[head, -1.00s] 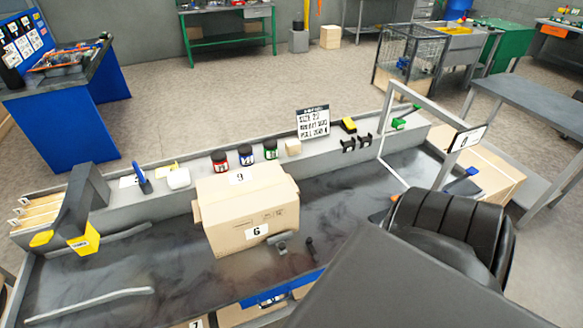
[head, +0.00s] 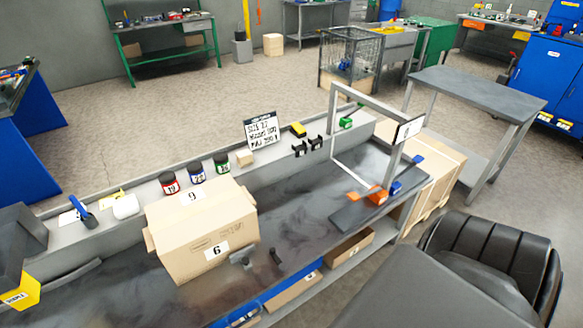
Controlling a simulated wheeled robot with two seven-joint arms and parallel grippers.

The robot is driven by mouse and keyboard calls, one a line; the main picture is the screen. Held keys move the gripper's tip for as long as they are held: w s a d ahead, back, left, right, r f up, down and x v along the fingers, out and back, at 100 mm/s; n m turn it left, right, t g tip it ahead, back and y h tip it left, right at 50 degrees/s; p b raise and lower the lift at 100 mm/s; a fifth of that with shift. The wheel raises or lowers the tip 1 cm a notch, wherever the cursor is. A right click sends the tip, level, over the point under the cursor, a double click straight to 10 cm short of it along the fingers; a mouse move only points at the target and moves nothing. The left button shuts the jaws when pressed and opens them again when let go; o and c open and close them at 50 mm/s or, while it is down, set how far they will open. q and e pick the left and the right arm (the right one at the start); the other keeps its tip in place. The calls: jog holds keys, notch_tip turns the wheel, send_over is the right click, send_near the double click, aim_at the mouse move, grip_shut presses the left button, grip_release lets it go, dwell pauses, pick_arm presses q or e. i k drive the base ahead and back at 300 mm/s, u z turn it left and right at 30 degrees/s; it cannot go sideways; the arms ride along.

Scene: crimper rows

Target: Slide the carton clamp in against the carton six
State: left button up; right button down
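The carton (head: 180,240) is a closed tan box on the dark bench top, at lower left of centre in the head view. Its front label reads 6 and the label on its top looks like 9. A small grey block (head: 241,259) with a dark upright knob (head: 276,256) beside it is on the bench just right of the carton's front. It may be the carton clamp; I cannot tell whether it touches the carton. Neither of my grippers shows.
A grey frame (head: 392,160) with a sign stands at the bench's right end, near an orange part (head: 377,195) and blue pieces. Several jars (head: 196,173) line the back ledge. A yellow-tipped grey machine (head: 20,240) stands left. A grey table (head: 475,92) is beyond the bench.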

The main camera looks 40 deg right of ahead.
aim_at(242, 254)
jog(key=z, duration=0.95)
jog(key=k, duration=0.5)
jog(key=u, duration=1.3)
